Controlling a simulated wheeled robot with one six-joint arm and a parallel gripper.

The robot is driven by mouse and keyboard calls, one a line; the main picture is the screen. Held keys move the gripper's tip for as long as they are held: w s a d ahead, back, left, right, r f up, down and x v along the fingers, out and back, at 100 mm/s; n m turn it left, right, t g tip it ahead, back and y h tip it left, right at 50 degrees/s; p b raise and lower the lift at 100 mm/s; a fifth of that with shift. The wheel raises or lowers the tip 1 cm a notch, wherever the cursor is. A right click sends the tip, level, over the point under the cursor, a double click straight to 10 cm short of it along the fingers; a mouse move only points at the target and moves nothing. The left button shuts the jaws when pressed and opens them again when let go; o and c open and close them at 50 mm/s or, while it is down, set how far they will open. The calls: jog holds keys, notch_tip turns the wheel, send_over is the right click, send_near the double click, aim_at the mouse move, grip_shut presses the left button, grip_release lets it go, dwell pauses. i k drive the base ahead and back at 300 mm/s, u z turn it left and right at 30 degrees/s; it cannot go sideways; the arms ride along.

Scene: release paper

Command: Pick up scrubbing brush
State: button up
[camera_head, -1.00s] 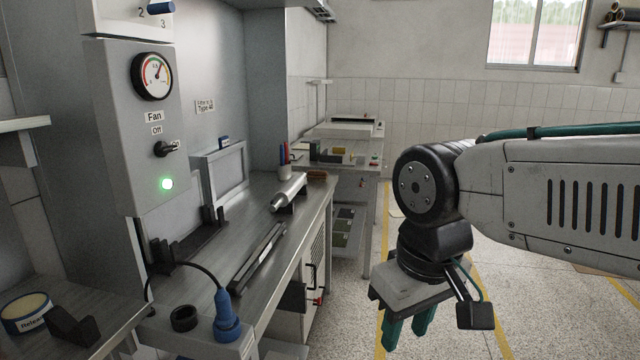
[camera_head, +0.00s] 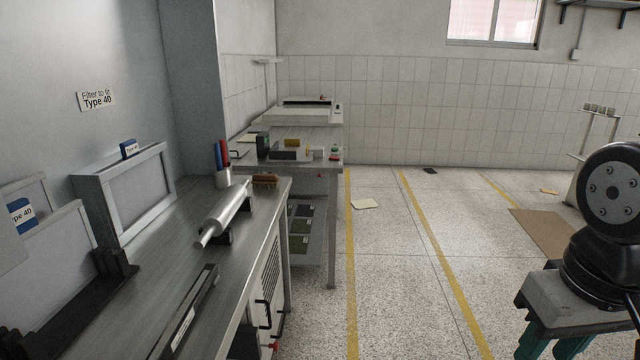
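A small brown scrubbing brush (camera_head: 265,181) lies at the far right corner of the metal workbench (camera_head: 165,225), just right of a pen cup (camera_head: 223,178). It is small in view, so its bristles are hard to make out. My gripper (camera_head: 552,348) is at the lower right, over the floor and far from the brush. Its green fingers point down with a gap between them, and nothing shows in it. The fingertips are cut off by the lower edge.
A metal roller (camera_head: 222,214) lies on the bench in front of the brush. Framed filters (camera_head: 135,188) stand along the wall. A second table (camera_head: 330,165) with a white machine (camera_head: 308,109) is beyond. The floor right of the bench is largely open.

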aim_at(269, 181)
jog(key=z, duration=0.5)
jog(key=i, duration=1.85)
jog(key=u, duration=0.35)
jog(key=i, duration=1.1)
jog(key=u, duration=1.35)
jog(key=i, duration=0.65)
jog(key=u, duration=0.5)
